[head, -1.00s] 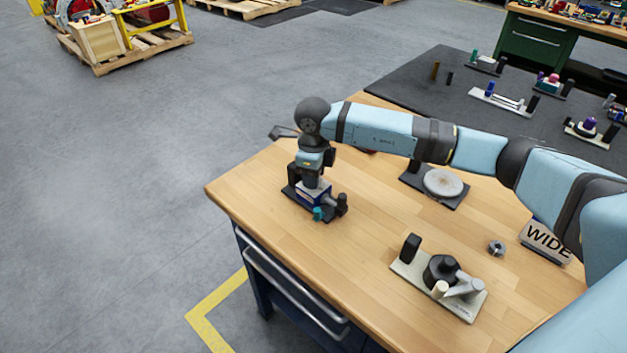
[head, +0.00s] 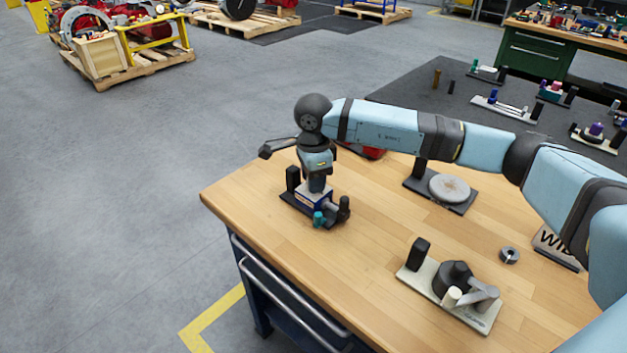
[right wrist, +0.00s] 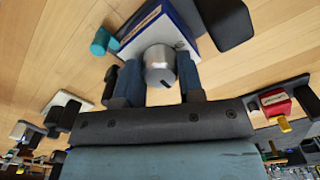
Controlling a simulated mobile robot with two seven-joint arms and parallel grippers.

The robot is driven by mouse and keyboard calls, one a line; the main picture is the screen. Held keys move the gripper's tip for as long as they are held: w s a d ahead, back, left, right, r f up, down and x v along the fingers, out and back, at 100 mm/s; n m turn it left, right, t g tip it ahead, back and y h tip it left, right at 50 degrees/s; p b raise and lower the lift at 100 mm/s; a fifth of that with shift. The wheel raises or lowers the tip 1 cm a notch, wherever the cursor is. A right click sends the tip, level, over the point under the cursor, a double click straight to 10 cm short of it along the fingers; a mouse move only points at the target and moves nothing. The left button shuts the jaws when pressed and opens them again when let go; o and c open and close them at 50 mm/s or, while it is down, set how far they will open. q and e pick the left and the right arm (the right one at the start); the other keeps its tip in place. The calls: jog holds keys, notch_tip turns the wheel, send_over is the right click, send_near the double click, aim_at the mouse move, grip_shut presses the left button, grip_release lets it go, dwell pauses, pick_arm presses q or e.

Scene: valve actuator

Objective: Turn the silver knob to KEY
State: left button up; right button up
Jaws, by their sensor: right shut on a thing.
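The silver knob (right wrist: 158,62) is a short metal cylinder with a dark mark on its edge. It sticks out of a blue and white valve unit (right wrist: 160,28), which also shows on the table in the head view (head: 308,200). My right gripper (right wrist: 158,76) has its two blue fingers on either side of the knob, shut on it. In the head view my right gripper (head: 316,182) points down onto the unit and hides the knob. The lettering on the unit is too small to read. My left gripper is not in view.
A teal peg (head: 318,219) and black posts (head: 292,178) stand close around the unit. A grey plate with a black knob (head: 453,278), a round disc fixture (head: 449,188), a metal nut (head: 509,255) and a sign (head: 556,245) are farther right. Bare wood lies between.

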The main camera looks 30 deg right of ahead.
dwell(0.4)
jog(key=o, duration=0.9)
jog(key=shift+o, duration=0.2)
notch_tip(320, 180, up, 14)
